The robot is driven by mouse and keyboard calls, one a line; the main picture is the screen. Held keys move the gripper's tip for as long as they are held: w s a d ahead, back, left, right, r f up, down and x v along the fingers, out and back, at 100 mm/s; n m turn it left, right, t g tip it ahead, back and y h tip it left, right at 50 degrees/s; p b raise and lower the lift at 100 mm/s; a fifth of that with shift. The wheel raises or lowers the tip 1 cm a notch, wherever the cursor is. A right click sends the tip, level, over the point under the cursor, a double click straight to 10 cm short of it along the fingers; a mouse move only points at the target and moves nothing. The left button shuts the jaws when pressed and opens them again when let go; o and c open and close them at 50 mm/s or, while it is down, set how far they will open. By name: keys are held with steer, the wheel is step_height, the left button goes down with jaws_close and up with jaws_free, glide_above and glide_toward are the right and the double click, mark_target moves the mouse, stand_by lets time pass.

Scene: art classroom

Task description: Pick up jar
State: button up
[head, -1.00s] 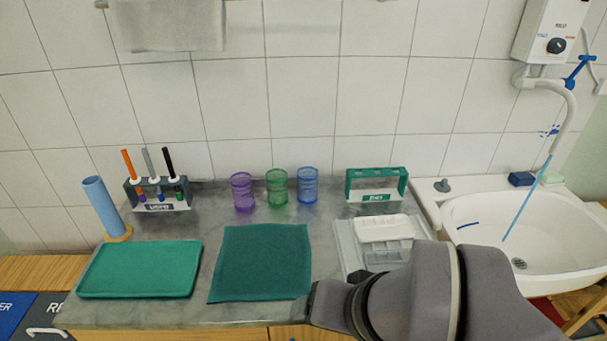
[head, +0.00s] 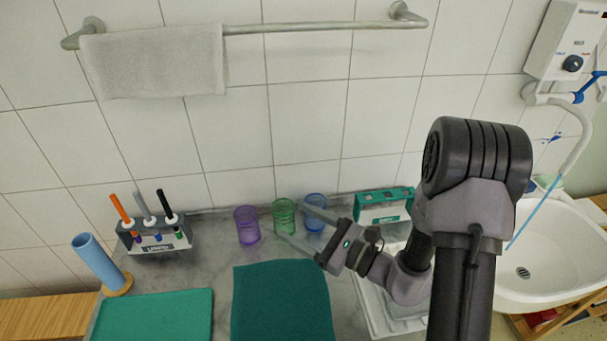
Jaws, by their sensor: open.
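Three translucent ribbed jars stand upright in a row on the grey counter near the tiled wall: a purple jar (head: 247,226), a green jar (head: 283,213) and a blue jar (head: 316,201). My gripper (head: 291,222) is open, with its two long fingers pointing left and back. One fingertip shows just in front of the green jar and the other overlaps the blue jar. Nothing is visibly held. I cannot tell whether a finger touches a jar.
A pen rack (head: 155,238) and blue tube (head: 97,259) stand left. A green tray (head: 152,318) and teal cloth (head: 282,303) lie in front. A green rack (head: 384,208) and white tray (head: 371,306) are by my arm. A sink (head: 545,261) is right; a towel (head: 155,62) hangs above.

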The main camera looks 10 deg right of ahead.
mark_target(311, 195)
steer(key=w+d+f+m+t+h+p, duration=0.1)
steer(key=d+f+m+t+h, duration=0.1)
steer(key=d+f+m+h, duration=0.3)
steer(key=w+d+f+m+t+h, duration=0.2)
steer(key=d+f+m+t+h, duration=0.15)
steer(key=d, duration=0.25)
steer(key=shift+n+g, duration=0.35)
steer(key=shift+g, duration=0.1)
steer(key=b+x, duration=0.1)
steer(key=x, duration=0.4)
steer(key=f+b+x, duration=0.1)
steer(key=x, duration=0.5)
steer(key=f+b+x, duration=0.1)
steer(key=x, duration=0.5)
steer(key=shift+s+d, duration=0.1)
jaws_close()
